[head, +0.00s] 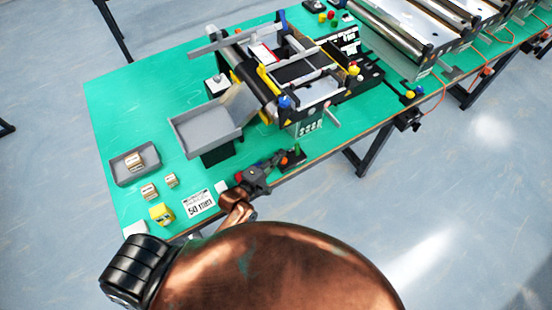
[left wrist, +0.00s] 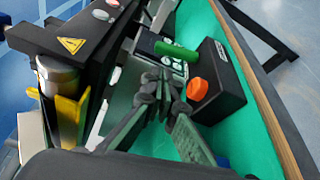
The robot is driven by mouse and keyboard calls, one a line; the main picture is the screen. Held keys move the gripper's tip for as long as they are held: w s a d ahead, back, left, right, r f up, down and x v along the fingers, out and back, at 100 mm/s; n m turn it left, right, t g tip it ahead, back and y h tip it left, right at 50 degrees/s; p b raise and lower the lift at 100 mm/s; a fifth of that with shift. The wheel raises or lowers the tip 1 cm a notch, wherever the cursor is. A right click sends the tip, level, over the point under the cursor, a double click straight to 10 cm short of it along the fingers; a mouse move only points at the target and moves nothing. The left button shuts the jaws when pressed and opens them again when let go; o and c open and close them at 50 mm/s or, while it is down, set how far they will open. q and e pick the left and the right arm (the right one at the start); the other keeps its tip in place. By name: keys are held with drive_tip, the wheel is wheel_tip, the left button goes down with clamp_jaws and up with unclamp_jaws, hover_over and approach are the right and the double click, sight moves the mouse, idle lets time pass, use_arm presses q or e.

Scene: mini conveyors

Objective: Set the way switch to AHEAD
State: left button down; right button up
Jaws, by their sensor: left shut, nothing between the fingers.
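A small black box (head: 293,163) stands near the table's front edge, with an orange knob (head: 284,160) and an upright green lever (head: 296,148). I take it for the way switch; its lettering is too small to read. In the left wrist view the black box (left wrist: 228,88), orange knob (left wrist: 197,89) and green lever (left wrist: 176,50) are close in front of my fingers. My left gripper (head: 276,159) is shut and empty, just left of the box; in the wrist view its fingertips (left wrist: 168,80) are beside the orange knob. Contact cannot be told. My right gripper is not in view.
A mini conveyor (head: 300,72) with a grey handle (head: 333,118) stands behind the box. A grey tray (head: 205,143) is left of it. A small bin (head: 122,176), a yellow block (head: 161,213) and a printed card (head: 199,204) lie on the green table's left part.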

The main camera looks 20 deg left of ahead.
sight(297, 149)
use_arm(q)
drive_tip(key=x, duration=0.4)
drive_tip(key=shift+w+d, duration=0.2)
drive_tip(key=shift+w, duration=0.3)
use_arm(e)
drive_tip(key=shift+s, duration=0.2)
use_arm(q)
drive_tip(key=shift+d, duration=0.1)
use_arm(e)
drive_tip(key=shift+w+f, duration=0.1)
